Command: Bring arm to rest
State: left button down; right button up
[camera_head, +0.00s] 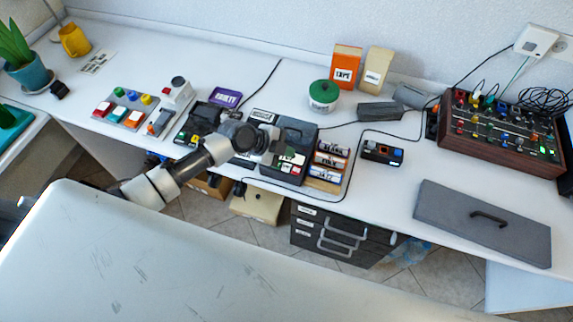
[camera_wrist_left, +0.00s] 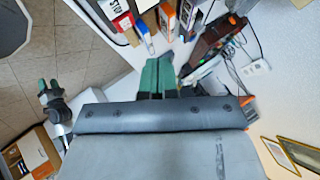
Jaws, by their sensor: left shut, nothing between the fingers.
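My left arm, white and grey, comes in from the left in the head view and reaches over the front edge of the white desk (camera_head: 395,190). Its gripper (camera_head: 270,146) is above the desk near a black device with a keypad (camera_head: 297,138); its fingers are hard to make out there. In the left wrist view, the green fingers of the left gripper (camera_wrist_left: 157,72) are together with nothing between them.
Labelled boxes (camera_head: 328,165) stand beside the device. A button panel (camera_head: 125,107) lies to the left. A wood-sided control panel (camera_head: 500,138) and a grey lid (camera_head: 483,222) are on the right. A black drawer unit (camera_head: 340,235) is under the desk. Cables cross the desk.

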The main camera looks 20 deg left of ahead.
dwell(0.6)
pick_arm(q)
jog(key=s+d+r+n+g+y, duration=0.1)
jog(key=s+d+n, duration=0.15)
jog(key=s, duration=0.45)
jog(key=s+d+r+n+y, duration=0.1)
jog(key=s+n, duration=0.3)
jog(key=s, duration=0.3)
jog(key=s+a+r+n+y, duration=0.5)
jog(key=s+a+n, duration=0.5)
jog(key=s+n, duration=0.25)
notch_tip(320, 180, down, 27)
jog(key=m+g+b, duration=0.1)
jog(key=g, duration=0.1)
jog(key=s+a+f+g+b, duration=0.1)
jog(key=s+a+f, duration=0.1)
jog(key=s+f, duration=1.4)
jog(key=shift+s+f+y, duration=0.3)
jog(key=shift+s+f, duration=0.05)
jog(key=shift+f, duration=0.2)
jog(key=shift+a, duration=0.1)
